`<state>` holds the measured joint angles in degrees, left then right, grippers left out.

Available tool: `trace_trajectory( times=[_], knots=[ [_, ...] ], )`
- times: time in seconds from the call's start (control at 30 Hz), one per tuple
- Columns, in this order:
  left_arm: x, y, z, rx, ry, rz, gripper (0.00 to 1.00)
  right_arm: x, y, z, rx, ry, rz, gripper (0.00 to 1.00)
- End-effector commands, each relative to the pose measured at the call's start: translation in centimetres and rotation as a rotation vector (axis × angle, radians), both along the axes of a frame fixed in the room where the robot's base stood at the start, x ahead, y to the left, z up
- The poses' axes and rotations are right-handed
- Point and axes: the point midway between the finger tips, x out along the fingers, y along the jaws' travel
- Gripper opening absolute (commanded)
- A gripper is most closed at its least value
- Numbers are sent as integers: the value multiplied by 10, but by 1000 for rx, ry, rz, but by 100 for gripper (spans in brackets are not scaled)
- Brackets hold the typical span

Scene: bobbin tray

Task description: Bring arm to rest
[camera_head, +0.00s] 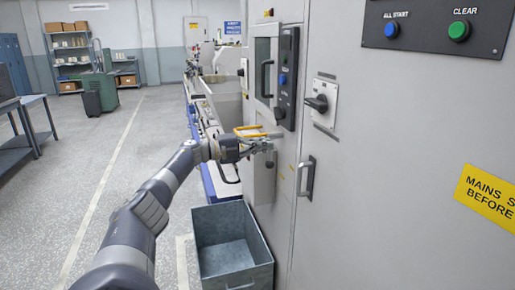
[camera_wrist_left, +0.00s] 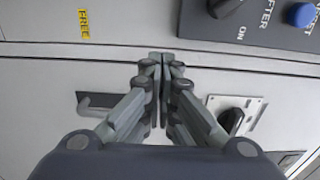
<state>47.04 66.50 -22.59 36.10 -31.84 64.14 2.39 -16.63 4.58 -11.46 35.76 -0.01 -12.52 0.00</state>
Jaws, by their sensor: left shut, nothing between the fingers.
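My left arm (camera_head: 150,205) reaches forward from the lower left in the head view. My left gripper (camera_head: 268,145) is shut and empty, close in front of the grey machine cabinet (camera_head: 385,190). In the left wrist view the left gripper's fingertips (camera_wrist_left: 160,58) are together, pointing at the cabinet front. I cannot tell whether they touch it. My right arm and gripper are not in view.
The cabinet carries a rotary switch (camera_head: 318,103), a door handle (camera_head: 306,178), a blue button (camera_head: 391,30) and a green button (camera_head: 459,30). A grey bin (camera_head: 233,252) stands on the floor below the gripper. Open floor lies left, with a bench (camera_head: 30,125) farther off.

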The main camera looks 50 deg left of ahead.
Motion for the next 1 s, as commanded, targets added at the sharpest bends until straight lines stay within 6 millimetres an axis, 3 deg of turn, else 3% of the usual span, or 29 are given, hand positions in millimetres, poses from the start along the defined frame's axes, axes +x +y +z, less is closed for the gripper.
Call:
trace_trajectory(
  times=[0.3,0.7,0.77,0.87,1.0],
  knots=[
    [-7,18,0,1,0,0,0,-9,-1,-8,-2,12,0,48],
    [-5,17,-7,-7,7,0,0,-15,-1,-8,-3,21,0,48],
    [3,11,-20,-26,18,5,0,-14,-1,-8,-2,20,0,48],
    [23,-5,-63,-86,56,34,0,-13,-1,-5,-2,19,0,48],
    [46,-36,-158,-217,146,118,0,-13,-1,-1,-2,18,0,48]
  ],
)
